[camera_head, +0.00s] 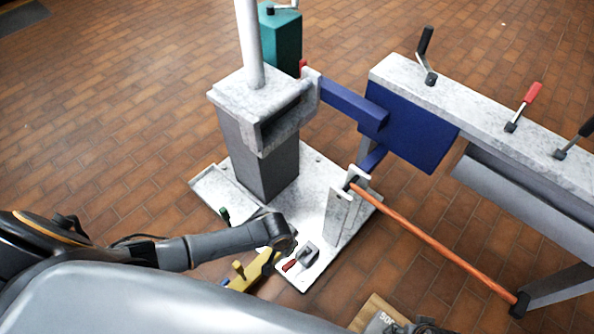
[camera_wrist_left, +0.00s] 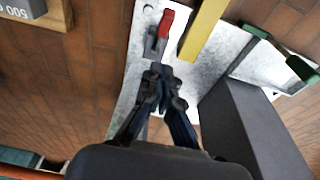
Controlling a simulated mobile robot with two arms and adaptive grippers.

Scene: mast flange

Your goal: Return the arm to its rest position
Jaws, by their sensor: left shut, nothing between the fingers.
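My left arm (camera_head: 215,245) comes in from the left in the head view and ends over the base plate's front edge; its fingers are hidden there. In the left wrist view my left gripper (camera_wrist_left: 160,88) is shut and empty, its fingertips together above the pale base plate (camera_wrist_left: 120,112). A small grey clamp with a red handle (camera_wrist_left: 165,25) lies just beyond the fingertips; it also shows in the head view (camera_head: 302,258). A yellow bar (camera_wrist_left: 203,28) lies to the right of the clamp.
A dark column (camera_head: 258,155) stands on the plate with a pale mast (camera_head: 248,45). A blue bracket (camera_head: 410,130) and marbled rail (camera_head: 470,100) stand right. An orange rod (camera_head: 435,243) slants across the right. A wooden block (camera_head: 372,312) lies front centre.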

